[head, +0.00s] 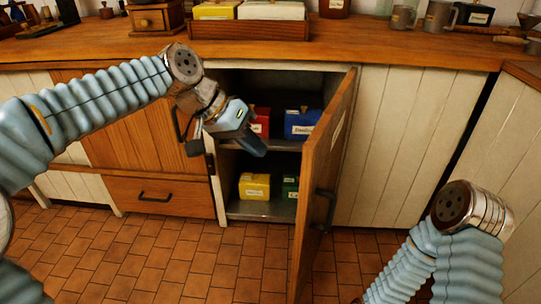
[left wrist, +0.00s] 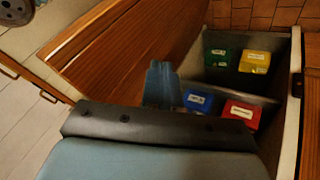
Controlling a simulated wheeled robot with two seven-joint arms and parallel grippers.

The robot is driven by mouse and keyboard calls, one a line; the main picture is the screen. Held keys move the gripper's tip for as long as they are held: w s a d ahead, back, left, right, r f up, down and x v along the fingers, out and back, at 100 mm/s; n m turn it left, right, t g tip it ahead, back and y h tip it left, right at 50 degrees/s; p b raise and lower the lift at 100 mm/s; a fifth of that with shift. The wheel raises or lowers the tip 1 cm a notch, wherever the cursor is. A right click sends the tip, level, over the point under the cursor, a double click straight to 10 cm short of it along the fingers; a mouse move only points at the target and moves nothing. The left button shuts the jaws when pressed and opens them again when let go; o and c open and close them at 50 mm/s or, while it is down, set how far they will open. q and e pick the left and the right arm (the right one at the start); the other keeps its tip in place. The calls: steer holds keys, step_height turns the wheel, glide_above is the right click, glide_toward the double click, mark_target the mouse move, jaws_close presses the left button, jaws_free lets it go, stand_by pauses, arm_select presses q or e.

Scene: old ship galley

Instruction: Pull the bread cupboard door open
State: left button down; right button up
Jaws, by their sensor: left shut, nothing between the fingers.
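The bread cupboard door (head: 318,165) is a brown wooden panel that stands wide open, swung out into the room. Its dark handle (head: 328,206) is on the face turned to the right. The door also shows in the left wrist view (left wrist: 125,50). My left gripper (head: 252,143) is shut and empty, at the cupboard opening left of the door and apart from the handle. Its blue fingers show in the left wrist view (left wrist: 162,85), close to the door's inner face; I cannot tell if they touch it. My right gripper is out of view.
The cupboard holds a red tin (head: 261,122) and a blue tin (head: 301,123) above, a yellow tin (head: 254,186) and a green tin (head: 290,187) below. The wooden counter (head: 420,52) runs above. The tiled floor (head: 190,255) in front is clear.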

arm_select(q)
steer(key=d+f, duration=0.7)
steer(key=d, duration=0.1)
steer(key=shift+w+d, duration=0.15)
steer(key=shift+d, duration=0.25)
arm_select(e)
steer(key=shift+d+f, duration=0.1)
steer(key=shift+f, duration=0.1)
